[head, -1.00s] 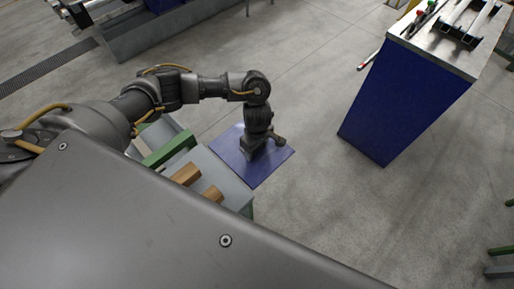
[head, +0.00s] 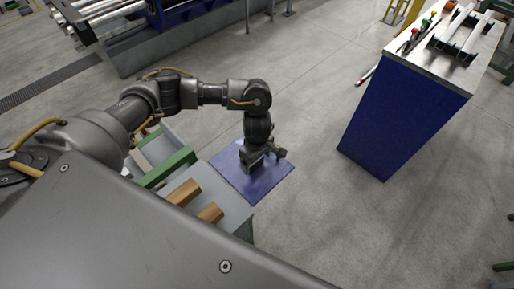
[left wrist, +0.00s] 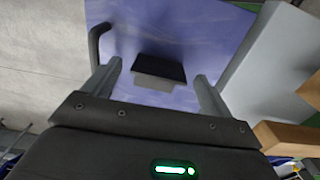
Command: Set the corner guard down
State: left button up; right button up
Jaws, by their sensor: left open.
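My left gripper (head: 258,165) is over the blue panel (head: 228,168) at the end of the grey table. In the left wrist view its two fingers (left wrist: 156,74) stand apart with open space between them. A small piece, dark on one face and light grey on the other, shows between the fingers against the blue panel; it appears to be the corner guard (left wrist: 158,72). Neither finger visibly touches it. In the head view the gripper hides it. Whether it lies flat or on edge is hard to tell. My right gripper is out of view.
The grey table (head: 232,206) beside the panel carries brown blocks (head: 184,192) and a green bar (head: 168,168). A dark bent handle (left wrist: 97,42) shows at the panel's edge. A blue cabinet (head: 395,120) stands to the right, with clear floor between.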

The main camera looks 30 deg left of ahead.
pick_arm(q)
notch_tip(320, 180, up, 8)
jog(key=shift+f, duration=0.1)
jog(key=shift+r, duration=0.5)
